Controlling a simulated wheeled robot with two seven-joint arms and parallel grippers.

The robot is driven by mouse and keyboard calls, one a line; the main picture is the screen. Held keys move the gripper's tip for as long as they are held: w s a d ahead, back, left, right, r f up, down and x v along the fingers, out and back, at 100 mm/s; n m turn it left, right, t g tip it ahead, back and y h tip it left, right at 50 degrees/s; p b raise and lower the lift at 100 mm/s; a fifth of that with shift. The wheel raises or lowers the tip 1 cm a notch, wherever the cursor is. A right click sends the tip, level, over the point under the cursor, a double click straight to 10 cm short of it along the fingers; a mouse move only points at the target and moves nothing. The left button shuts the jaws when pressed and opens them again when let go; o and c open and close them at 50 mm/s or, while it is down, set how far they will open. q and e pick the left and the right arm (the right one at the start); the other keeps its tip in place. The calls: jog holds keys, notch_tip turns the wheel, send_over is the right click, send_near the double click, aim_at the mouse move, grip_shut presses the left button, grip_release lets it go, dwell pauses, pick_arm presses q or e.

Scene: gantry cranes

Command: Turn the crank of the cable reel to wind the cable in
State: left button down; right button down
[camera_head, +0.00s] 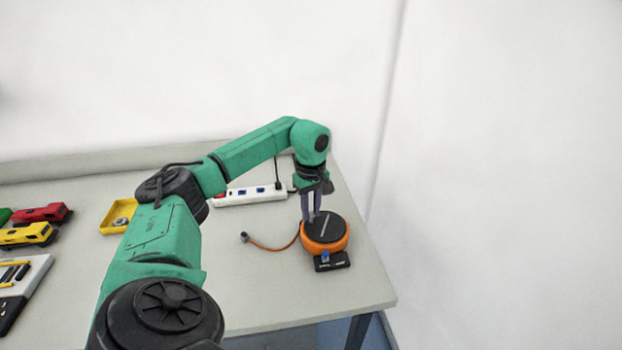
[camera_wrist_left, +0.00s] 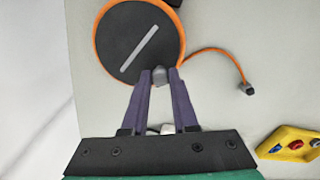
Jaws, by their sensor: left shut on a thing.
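The cable reel (camera_head: 325,234) is a round orange drum with a dark top and a light grey bar across it, near the right end of the table. It also shows in the left wrist view (camera_wrist_left: 116,42). An orange cable (camera_head: 272,248) runs out from it to a dark plug (camera_head: 245,237) lying on the table. My left gripper (camera_head: 312,215) points down at the reel's far edge. Its purple fingers (camera_wrist_left: 159,76) are shut on a small grey crank knob (camera_wrist_left: 160,72) at the rim of the reel's top. My right gripper is not in view.
A white power strip (camera_head: 250,195) lies behind the reel. A yellow tray (camera_head: 118,216) holds small parts. Red (camera_head: 44,213) and yellow (camera_head: 27,235) toy-like vehicles stand at the left. A black base piece (camera_head: 332,262) sits at the reel's front, near the table edge.

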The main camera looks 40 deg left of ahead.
pick_arm(q)
jog(key=shift+r, duration=0.1)
jog(key=c, duration=0.7)
grip_release()
notch_tip(320, 180, up, 8)
jog(key=shift+r+b, duration=0.25)
jog(key=shift+b, duration=0.25)
notch_tip(320, 180, up, 6)
jog(key=shift+s+r+p, duration=0.1)
jog(key=shift+p, duration=0.75)
